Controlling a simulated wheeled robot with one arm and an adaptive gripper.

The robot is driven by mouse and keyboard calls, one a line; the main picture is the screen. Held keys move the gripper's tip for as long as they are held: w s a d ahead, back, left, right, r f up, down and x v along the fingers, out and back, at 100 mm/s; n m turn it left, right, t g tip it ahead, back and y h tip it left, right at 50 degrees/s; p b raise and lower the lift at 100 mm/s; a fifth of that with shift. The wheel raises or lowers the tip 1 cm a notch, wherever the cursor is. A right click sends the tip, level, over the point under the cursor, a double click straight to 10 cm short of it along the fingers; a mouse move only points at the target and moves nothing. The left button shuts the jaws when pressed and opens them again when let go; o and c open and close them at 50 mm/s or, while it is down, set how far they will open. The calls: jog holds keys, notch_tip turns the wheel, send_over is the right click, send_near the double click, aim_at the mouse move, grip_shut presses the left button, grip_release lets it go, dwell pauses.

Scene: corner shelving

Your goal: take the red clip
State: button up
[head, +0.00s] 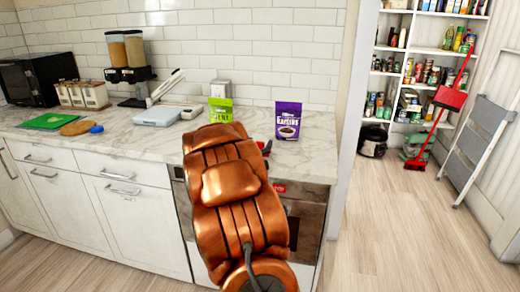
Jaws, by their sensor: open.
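A small red and dark shape (262,145) shows on the marble counter, just right of my copper-coloured arm and in front of the purple raisin bag (288,121). It is too small to tell whether it is the red clip. My arm reaches forward over the counter's front edge. It hides my gripper and part of the counter, so I cannot see the jaws.
A green bag (220,110) stands beside the purple one. A pale blue box (157,116), a green board (47,121), jars (94,95) and a dispenser (130,70) are on the counter at left. Open floor (400,225) lies right, before pantry shelves and a leaning stepladder (482,145).

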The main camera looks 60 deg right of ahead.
jog(key=shift+w+d, duration=0.15)
jog(key=shift+d, duration=0.4)
jog(key=shift+c, duration=0.2)
jog(key=c, duration=0.9)
jog(key=shift+r, duration=0.1)
